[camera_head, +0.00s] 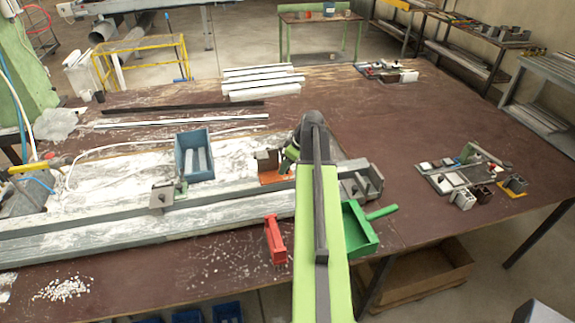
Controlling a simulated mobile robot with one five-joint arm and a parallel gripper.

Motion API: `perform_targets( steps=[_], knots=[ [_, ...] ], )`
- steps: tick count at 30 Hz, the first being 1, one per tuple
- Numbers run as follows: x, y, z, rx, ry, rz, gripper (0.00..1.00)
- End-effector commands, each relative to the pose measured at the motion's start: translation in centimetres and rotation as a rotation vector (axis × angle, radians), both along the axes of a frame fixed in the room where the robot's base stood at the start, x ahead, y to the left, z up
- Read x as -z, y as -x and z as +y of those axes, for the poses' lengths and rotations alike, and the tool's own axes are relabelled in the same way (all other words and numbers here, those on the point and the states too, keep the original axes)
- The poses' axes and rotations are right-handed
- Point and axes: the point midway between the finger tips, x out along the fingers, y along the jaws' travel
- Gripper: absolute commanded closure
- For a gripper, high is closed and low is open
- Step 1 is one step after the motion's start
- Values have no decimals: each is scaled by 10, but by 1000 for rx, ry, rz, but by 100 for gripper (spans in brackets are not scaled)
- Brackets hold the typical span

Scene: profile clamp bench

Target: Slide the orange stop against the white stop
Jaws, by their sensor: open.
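The orange stop (272,178) sits on the long grey rail (230,205) near the middle of the bench. It has an orange base plate and a brown block on top. A pale stop (158,198) with a green part sits further left on the same rail; I take it as the white stop. A clear stretch of rail lies between the two. My gripper (287,166) is at the right side of the orange stop, pointing down. It is open; its fingertips are small and partly hidden by my arm, so I cannot tell whether they touch.
A blue bin (194,155) stands behind the rail between the stops. A grey clamp block (361,184) is at the rail's right end. A red holder (275,240) and a green dustpan (358,228) are in front. White profiles (262,82) lie at the back.

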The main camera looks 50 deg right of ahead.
Motion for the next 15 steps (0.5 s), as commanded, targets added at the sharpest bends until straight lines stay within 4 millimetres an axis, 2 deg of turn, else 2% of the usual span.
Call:
perform_targets(
  steps=[5,15],
  knots=[
    [-24,7,-1,1,0,0,56],
    [-98,35,-8,2,-1,-1,56]
  ],
)
